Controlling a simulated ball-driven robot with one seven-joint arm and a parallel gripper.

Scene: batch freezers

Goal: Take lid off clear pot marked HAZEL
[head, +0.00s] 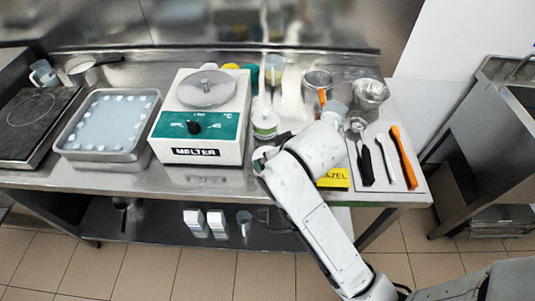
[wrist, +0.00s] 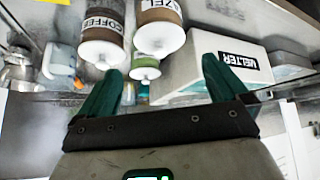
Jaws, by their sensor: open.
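The pot marked HAZEL shows in the wrist view with a brown label (wrist: 160,12), cut off by the top edge, and a white lid (wrist: 158,42). The wrist picture is turned over, so the lid hangs below the label. My gripper (wrist: 160,85) is open, its two green fingers spread wide, with nothing between them. The lid lies just beyond the gap between the fingers, apart from both. In the head view my arm covers this part of the bench, and I cannot make out the HAZEL pot there. A yellow card (head: 335,179) ending in "AZEL" shows beside my arm.
A pot marked COFFEE (wrist: 101,40) stands close beside the HAZEL pot. A smaller green-labelled pot (wrist: 145,69) is behind them. The melter (head: 201,120) stands left of my arm, with a tray (head: 105,153) further left. Dark and orange-handled tools (head: 404,157) lie at right.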

